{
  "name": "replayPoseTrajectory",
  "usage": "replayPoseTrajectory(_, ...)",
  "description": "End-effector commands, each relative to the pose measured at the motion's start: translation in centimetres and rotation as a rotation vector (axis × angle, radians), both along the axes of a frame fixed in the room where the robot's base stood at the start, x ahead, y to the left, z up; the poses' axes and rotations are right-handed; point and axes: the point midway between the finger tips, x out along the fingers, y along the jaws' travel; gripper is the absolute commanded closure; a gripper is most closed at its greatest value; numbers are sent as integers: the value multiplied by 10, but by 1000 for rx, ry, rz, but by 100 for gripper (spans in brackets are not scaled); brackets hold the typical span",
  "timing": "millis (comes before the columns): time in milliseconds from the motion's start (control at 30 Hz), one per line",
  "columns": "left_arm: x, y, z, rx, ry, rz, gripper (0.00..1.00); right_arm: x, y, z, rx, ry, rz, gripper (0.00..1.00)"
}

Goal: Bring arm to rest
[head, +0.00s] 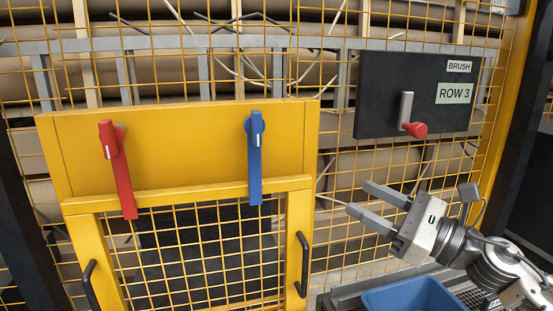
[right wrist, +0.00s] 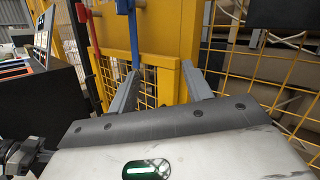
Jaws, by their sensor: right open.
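My right gripper (head: 358,199) is at the lower right of the head view, its two grey fingers apart and pointing left. It is open and empty. In the right wrist view its fingers (right wrist: 163,85) stand apart in front of the yellow gate, with nothing between them but the gate behind. My right arm comes in from the lower right. My left gripper is in neither view.
A yellow gate (head: 190,150) carries a red handle (head: 117,170) and a blue handle (head: 255,160), both hanging down. A black panel (head: 380,85) labelled BRUSH and ROW 3 has a red-knobbed lever (head: 406,108). A blue bin (head: 412,296) sits below my right gripper. Yellow mesh stands behind.

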Motion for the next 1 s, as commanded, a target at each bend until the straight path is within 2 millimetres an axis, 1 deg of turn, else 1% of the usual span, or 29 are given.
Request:
replayPoseTrajectory(33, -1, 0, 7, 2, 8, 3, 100, -7, 9, -17, 227, 218, 15, 50)
replayPoseTrajectory(67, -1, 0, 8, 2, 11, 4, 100, -10, 12, -27, 360, 343, 18, 50)
replayPoseTrajectory(100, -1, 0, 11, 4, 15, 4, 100, -14, 13, -43, 539, 510, 18, 50)
replayPoseTrajectory(167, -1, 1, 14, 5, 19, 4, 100, -23, 13, -69, 814, 759, 7, 50)
replayPoseTrajectory(200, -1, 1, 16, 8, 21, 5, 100, -30, 12, -88, 1000, 920, -6, 50)
replayPoseTrajectory(267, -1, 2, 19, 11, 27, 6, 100, -46, 10, -120, 1288, 1153, -36, 50)
replayPoseTrajectory(300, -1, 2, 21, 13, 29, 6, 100, -58, 9, -142, 1487, 1297, -65, 50)
replayPoseTrajectory(367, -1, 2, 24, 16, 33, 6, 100, -82, 8, -175, 1787, 1491, -121, 50)
replayPoseTrajectory(400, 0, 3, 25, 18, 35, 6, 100, -99, 8, -196, 1984, 1597, -162, 50)
replayPoseTrajectory(467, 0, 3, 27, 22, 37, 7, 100, -127, 9, -223, 2261, 1718, -231, 50)
replayPoseTrajectory(500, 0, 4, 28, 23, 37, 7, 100, -144, 10, -237, 2423, 1771, -273, 50)
replayPoseTrajectory(533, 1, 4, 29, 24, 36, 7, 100, -157, 12, -246, 2531, 1800, -306, 50)
replayPoseTrajectory(567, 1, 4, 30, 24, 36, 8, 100, -168, 13, -254, -2507, -1735, 320, 50)
replayPoseTrajectory(600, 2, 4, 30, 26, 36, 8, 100, -181, 15, -262, -2445, -1636, 330, 50)
replayPoseTrajectory(633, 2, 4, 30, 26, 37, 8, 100, -189, 16, -267, -2405, -1575, 335, 50)
replayPoseTrajectory(733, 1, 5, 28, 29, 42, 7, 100, -206, 19, -278, -2322, -1446, 346, 50)
replayPoseTrajectory(833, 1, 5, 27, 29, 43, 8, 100, -212, 20, -281, -2294, -1405, 346, 50)
replayPoseTrajectory(1000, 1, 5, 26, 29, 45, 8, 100, -211, 20, -281, -2295, -1407, 347, 50)
